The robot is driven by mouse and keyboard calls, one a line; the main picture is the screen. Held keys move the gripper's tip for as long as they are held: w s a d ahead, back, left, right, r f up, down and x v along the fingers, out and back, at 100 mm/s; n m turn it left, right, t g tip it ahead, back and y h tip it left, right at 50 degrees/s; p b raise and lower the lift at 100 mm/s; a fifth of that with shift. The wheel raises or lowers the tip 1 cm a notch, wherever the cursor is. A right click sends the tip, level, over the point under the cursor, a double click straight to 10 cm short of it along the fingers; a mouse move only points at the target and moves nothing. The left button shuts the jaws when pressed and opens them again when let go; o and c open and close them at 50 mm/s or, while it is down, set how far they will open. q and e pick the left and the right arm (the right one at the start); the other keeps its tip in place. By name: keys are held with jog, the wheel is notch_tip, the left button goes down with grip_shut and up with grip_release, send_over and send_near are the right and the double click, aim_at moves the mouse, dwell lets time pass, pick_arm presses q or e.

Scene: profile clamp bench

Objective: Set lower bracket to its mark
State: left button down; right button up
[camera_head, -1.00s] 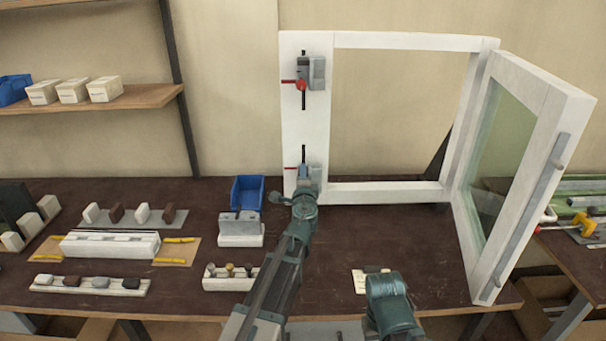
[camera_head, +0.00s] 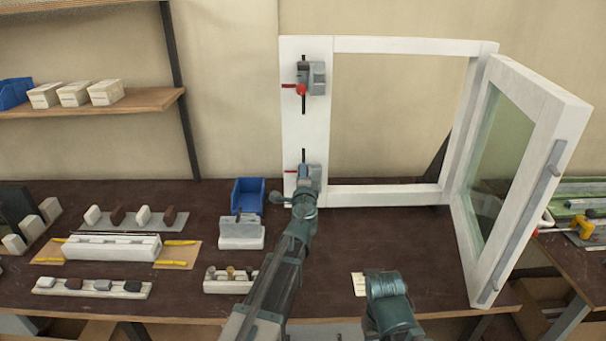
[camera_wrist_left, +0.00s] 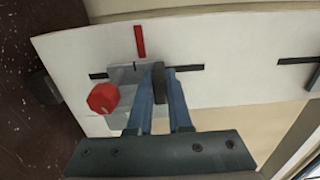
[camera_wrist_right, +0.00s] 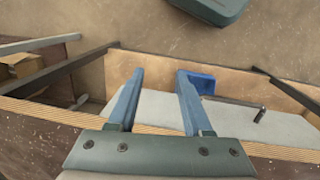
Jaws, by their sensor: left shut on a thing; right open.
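The lower bracket (camera_head: 311,174) is a grey block on the white window frame's left board. In the left wrist view its plate (camera_wrist_left: 126,77) lies over a black slot (camera_wrist_left: 190,68), with a red knob (camera_wrist_left: 103,98). My left gripper (camera_wrist_left: 160,95) is shut on the bracket's dark tab (camera_wrist_left: 159,82). The knob is hidden in the head view. My right gripper (camera_wrist_right: 160,85) is open and empty.
The upper bracket (camera_head: 313,78) with its red knob sits higher on the board. The glazed sash (camera_head: 500,150) stands open at right. A blue bin (camera_head: 248,195) and clamp block (camera_head: 240,233) stand left of my left arm. A card (camera_head: 358,283) lies near my right arm.

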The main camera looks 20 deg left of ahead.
pick_arm(q)
jog(key=shift+r+p, duration=0.3)
jog(key=shift+r, duration=0.35)
jog(key=shift+f, duration=0.1)
pick_arm(e)
jog(key=shift+r, duration=0.55)
pick_arm(q)
jog(key=c, duration=0.8)
grip_release()
jog(key=shift+c, duration=0.2)
jog(key=shift+s, duration=0.1)
jog(key=v, duration=1.3)
jog(key=shift+s, duration=0.3)
jog(key=shift+d, duration=0.15)
